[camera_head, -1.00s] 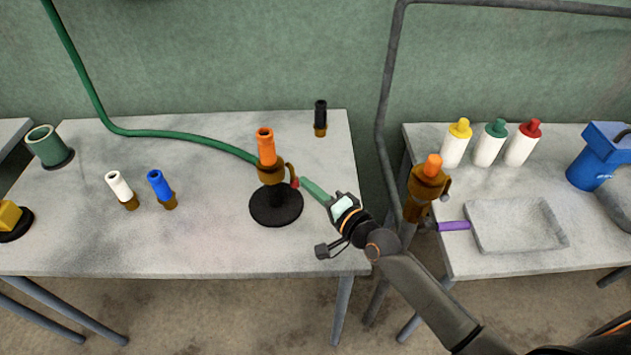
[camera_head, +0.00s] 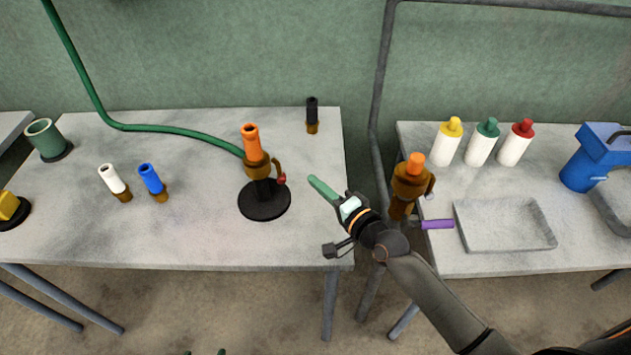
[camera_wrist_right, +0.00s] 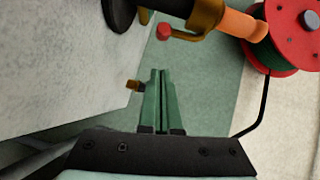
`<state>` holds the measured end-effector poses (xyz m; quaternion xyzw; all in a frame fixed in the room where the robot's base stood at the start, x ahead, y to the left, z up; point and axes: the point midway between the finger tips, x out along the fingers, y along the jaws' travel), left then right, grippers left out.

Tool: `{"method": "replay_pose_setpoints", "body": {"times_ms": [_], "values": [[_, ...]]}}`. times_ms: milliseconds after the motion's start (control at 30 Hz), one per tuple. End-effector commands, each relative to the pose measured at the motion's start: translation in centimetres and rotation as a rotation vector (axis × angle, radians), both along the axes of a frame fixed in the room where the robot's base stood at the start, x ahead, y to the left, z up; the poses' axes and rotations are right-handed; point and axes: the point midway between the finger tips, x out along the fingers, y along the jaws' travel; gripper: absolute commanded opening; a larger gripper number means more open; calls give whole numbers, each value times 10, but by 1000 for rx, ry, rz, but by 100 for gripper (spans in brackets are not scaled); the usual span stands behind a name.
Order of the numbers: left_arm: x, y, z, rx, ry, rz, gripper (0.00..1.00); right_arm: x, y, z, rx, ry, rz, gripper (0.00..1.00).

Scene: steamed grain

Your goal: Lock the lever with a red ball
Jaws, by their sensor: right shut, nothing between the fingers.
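The red ball (camera_head: 282,178) is on the end of a brass lever. The lever is on the side of an orange-topped brass valve (camera_head: 257,165), which stands on a black round base (camera_head: 264,204) on the left table. My right gripper (camera_head: 314,181) is shut and empty, its green fingers pointing at the valve. It is to the right of the ball, with a visible gap. The right wrist view shows the ball (camera_wrist_right: 164,32) ahead of the closed fingertips (camera_wrist_right: 159,72), not touching. Only two green tips of my left gripper (camera_head: 204,352) show at the bottom edge, apart.
A black-handled piece (camera_head: 312,115) stands behind. White (camera_head: 113,180) and blue (camera_head: 151,180) pieces stand left. The left table's front is clear.

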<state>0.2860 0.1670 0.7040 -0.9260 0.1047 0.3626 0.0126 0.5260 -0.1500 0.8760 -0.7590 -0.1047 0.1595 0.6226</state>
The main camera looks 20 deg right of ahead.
Motion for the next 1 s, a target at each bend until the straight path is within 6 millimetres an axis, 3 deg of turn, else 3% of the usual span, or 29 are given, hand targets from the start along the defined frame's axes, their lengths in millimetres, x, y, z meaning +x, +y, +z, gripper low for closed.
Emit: {"method": "replay_pose_setpoints", "body": {"times_ms": [33, 300, 667, 867, 1000], "values": [[0, 0, 0, -1, 0, 1, 77, -14, -5, -3, -3, 7, 2, 0], [0, 1, -1, 1, -1, 2, 77, -61, -23, -1, -3, 6, 2, 0], [0, 1, -2, 1, -1, 2, 77, -84, -33, 1, -1, 4, 1, 0], [0, 1, -2, 1, 0, 1, 77, -92, -22, -4, -83, 27, 44, 0], [0, 1, -2, 1, 0, 1, 77, -115, -2, -20, -319, 88, 157, 0]]}}
